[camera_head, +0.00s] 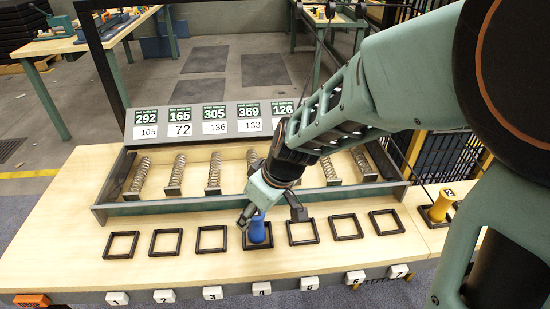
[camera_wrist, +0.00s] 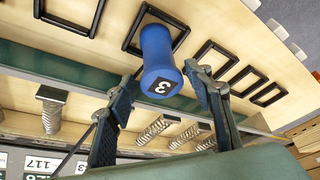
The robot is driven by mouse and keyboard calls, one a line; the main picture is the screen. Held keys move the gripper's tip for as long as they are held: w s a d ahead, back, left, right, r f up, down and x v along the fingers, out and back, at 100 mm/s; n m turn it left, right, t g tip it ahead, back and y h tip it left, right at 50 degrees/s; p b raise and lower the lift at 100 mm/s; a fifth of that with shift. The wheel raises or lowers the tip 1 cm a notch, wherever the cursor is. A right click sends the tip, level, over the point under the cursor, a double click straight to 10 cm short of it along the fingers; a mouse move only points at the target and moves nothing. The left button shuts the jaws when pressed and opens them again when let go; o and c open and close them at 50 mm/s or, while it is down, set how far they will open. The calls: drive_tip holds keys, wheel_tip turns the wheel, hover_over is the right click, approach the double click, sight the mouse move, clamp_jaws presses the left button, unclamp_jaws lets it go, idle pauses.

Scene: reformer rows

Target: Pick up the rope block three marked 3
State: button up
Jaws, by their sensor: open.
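In the wrist view the blue block (camera_wrist: 158,55) shows a black label with a white 3. My gripper (camera_head: 270,213) is open just above and behind the block. In the wrist view my gripper's fingertips (camera_wrist: 162,75) lie to either side of the block's near end, with nothing held. Whether either finger touches the block cannot be told.
Empty square frames (camera_head: 302,232) lie in a row on both sides of the block. A tray (camera_head: 140,208) of upright springs stands behind, with numbered cards (camera_head: 180,122) along its back. A yellow block marked 2 (camera_head: 440,207) stands at the right.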

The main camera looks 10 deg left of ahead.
drive_tip(key=b+x, duration=0.2)
drive_tip(key=x, duration=0.3)
drive_tip(key=shift+s+f, duration=0.1)
drive_tip(key=shift+s, duration=0.05)
clamp_jaws()
